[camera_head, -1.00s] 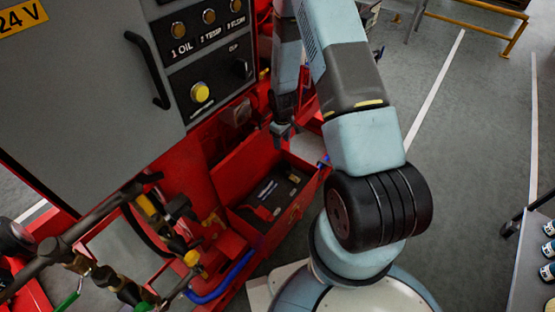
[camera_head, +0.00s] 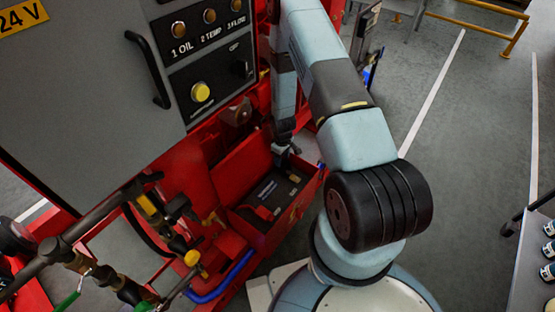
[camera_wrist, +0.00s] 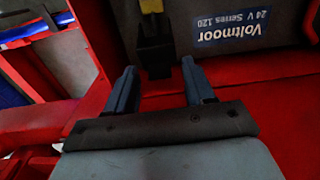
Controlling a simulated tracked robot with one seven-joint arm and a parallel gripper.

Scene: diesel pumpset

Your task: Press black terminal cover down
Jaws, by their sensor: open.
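The battery (camera_head: 268,190) sits in an open red box. In the wrist view its grey top (camera_wrist: 270,50) carries a Voltmoor 24 V label. A black block that looks like the terminal cover (camera_wrist: 155,48) stands at the battery's near edge, close to the label. My gripper (camera_wrist: 160,76) is open and empty, with its two blue-grey fingers on either side of the cover's near end in the picture. Whether they touch it, and how far the cover is raised, I cannot tell. In the head view my gripper (camera_head: 287,150) is over the far end of the battery box.
Red box walls (camera_head: 310,192) surround the battery closely. A grey control panel (camera_head: 215,75) with a yellow button stands behind to the left. Pipes with yellow-handled valves (camera_head: 193,258) and a blue hose (camera_head: 222,280) lie at front left. Open floor is at right.

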